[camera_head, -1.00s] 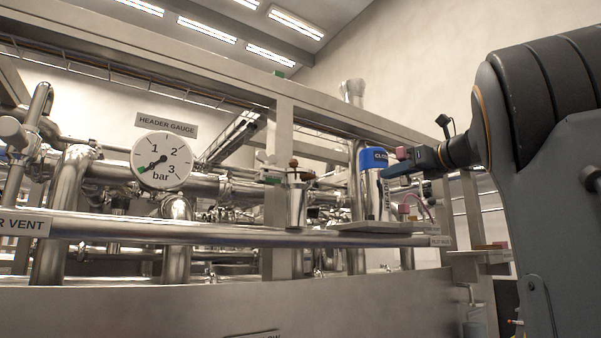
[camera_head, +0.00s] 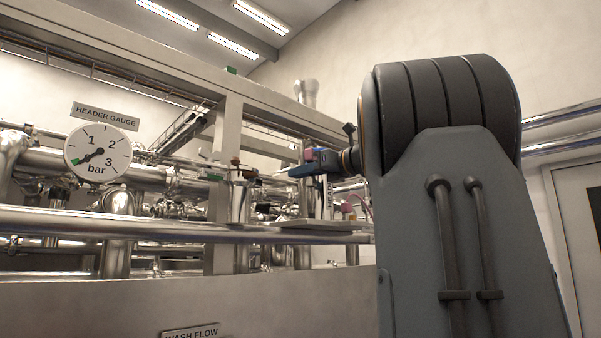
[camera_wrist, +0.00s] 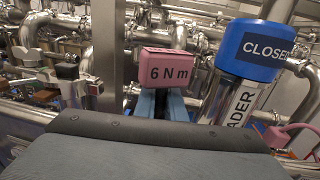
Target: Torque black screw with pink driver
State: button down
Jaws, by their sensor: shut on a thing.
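The pink driver (camera_wrist: 167,67) has a block-shaped pink head marked "6 N m". It sits between the blue fingers of my gripper (camera_wrist: 162,102) in the wrist view, and its lower part is hidden. In the head view my gripper (camera_head: 303,169) is at the end of the arm, level with the shelf hardware, with the pink driver (camera_head: 309,154) showing at it as a small patch. I cannot make out the black screw in either view.
A cylinder with a blue cap (camera_wrist: 254,49) marked "CLOSED" stands just right of the driver. Another pink item (camera_wrist: 275,136) with a pink cable is at lower right. Valve fittings (camera_wrist: 66,70) are at left. A long steel rail (camera_head: 150,226) runs in front of the pipes.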

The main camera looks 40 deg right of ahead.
jog(key=shift+f+b, duration=1.8)
jog(key=shift+f, duration=1)
jog(key=shift+p, duration=0.5)
jog(key=shift+f+b, duration=0.9)
jog(key=shift+f, duration=0.65)
jog(key=c, duration=1.7)
grip_release()
jog(key=shift+c, duration=0.2)
jog(key=shift+r+p, duration=0.75)
jog(key=shift+p, duration=0.15)
